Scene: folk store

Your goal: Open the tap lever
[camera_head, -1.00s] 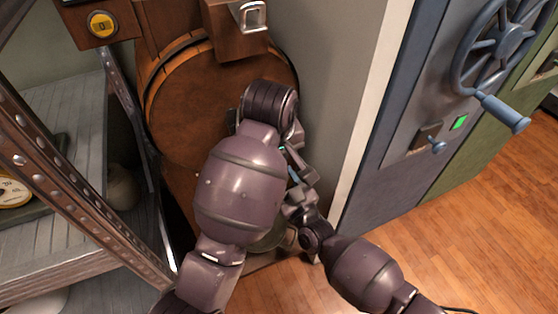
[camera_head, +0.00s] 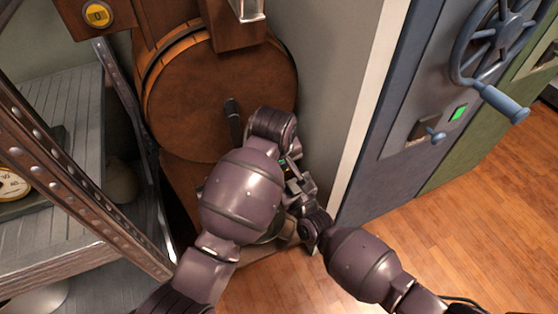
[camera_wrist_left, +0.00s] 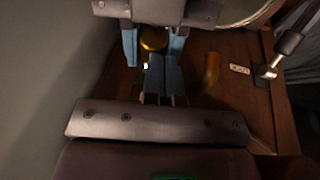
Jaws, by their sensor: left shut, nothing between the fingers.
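A dark upright lever handle (camera_head: 233,115) stands in front of the round brown barrel (camera_head: 185,95) in the head view. A dark handle on a metal fitting (camera_wrist_left: 285,50) shows at the right of the left wrist view; I take it for the same lever. In the head view my arms hide most of both grippers.
A metal shelf (camera_head: 75,130) with a dial scale (camera_head: 13,186) stands at the left. A grey wall is right of the barrel, then a blue-grey safe door with a handwheel (camera_head: 497,40). A curved amber part (camera_wrist_left: 211,72) is near my left fingers. Wooden floor is clear at lower right.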

